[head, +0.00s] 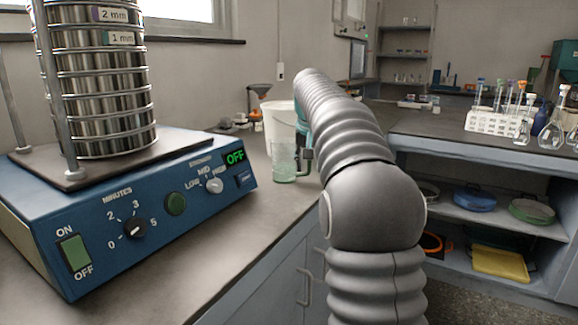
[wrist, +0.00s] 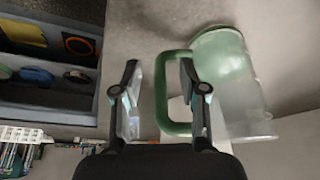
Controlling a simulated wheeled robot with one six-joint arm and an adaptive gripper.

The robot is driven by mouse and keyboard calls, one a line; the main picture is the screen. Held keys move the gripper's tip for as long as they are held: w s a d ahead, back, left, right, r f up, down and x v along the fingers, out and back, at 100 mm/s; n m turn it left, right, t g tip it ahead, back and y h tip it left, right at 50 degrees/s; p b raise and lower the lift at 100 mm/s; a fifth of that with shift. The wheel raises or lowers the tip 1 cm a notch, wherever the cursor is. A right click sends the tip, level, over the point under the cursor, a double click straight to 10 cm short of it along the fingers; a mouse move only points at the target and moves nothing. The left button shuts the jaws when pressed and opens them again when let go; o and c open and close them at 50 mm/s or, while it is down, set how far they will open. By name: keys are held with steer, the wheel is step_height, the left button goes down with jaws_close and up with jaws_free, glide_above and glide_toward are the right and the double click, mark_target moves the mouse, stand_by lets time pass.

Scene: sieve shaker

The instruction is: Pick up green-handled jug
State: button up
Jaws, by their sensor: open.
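The green-handled jug (head: 284,163) stands on the grey bench to the right of the blue shaker, its clear, green-tinted body partly hidden by my arm and gripper. In the wrist view the jug (wrist: 232,85) appears sideways at the right, with its green loop handle (wrist: 161,95) toward the middle. My gripper (wrist: 161,90) is open. The handle's outer bar shows between the two fingers, with a gap on each side. The right finger overlaps the handle's opening. In the head view my gripper (head: 306,150) is at the jug's right side.
The blue sieve shaker (head: 150,200) with its sieve stack (head: 100,85) fills the left. A white container (head: 273,112) stands close behind the jug. A rack of tubes (head: 500,122) and flasks (head: 553,133) stand on the right bench, above open shelves (head: 490,215).

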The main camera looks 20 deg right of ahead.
steer(key=shift+f, duration=0.15)
jaws_close()
steer(key=shift+r, duration=0.2)
stand_by(0.3)
